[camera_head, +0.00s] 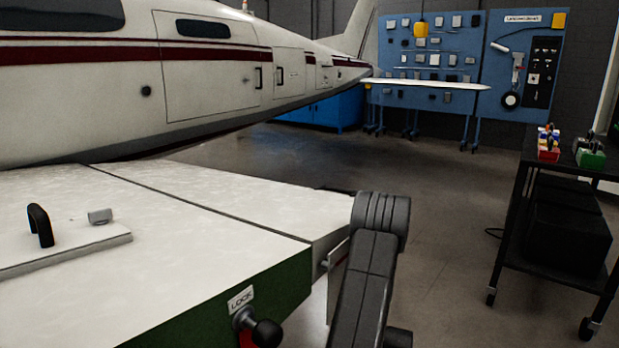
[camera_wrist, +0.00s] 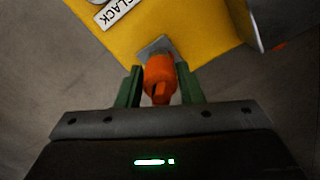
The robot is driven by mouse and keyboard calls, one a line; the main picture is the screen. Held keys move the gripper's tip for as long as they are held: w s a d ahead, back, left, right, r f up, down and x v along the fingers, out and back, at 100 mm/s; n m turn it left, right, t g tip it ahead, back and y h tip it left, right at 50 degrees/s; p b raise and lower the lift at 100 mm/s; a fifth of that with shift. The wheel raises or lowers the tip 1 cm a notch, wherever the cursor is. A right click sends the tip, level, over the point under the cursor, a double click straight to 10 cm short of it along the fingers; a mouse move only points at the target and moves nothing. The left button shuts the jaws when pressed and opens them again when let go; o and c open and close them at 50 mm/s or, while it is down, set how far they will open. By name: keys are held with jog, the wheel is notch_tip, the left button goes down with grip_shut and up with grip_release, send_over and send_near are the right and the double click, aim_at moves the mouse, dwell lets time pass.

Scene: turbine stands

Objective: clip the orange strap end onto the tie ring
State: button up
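In the wrist view, an orange piece (camera_wrist: 159,76) sits against a small grey plate (camera_wrist: 155,47) on a yellow panel; it looks like the strap end. My gripper (camera_wrist: 160,72) has one green finger on each side of it. Little or no gap shows between the fingers and the orange piece, and I cannot tell whether they press on it. I cannot make out a tie ring in either view. The head view shows my dark arm but not my gripper's fingers.
In the head view, a white wing (camera_head: 200,205) with a black handle (camera_head: 40,225) and a "LOCK" lever (camera_head: 262,332) fills the lower left. A black cart (camera_head: 520,190) stands at right. Blue tool boards (camera_head: 460,30) stand behind. Open floor lies between.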

grip_shut()
jog(key=shift+r+p, duration=0.35)
jog(key=shift+r, duration=0.25)
jog(key=shift+r+p, duration=0.9)
jog(key=shift+r, duration=0.6)
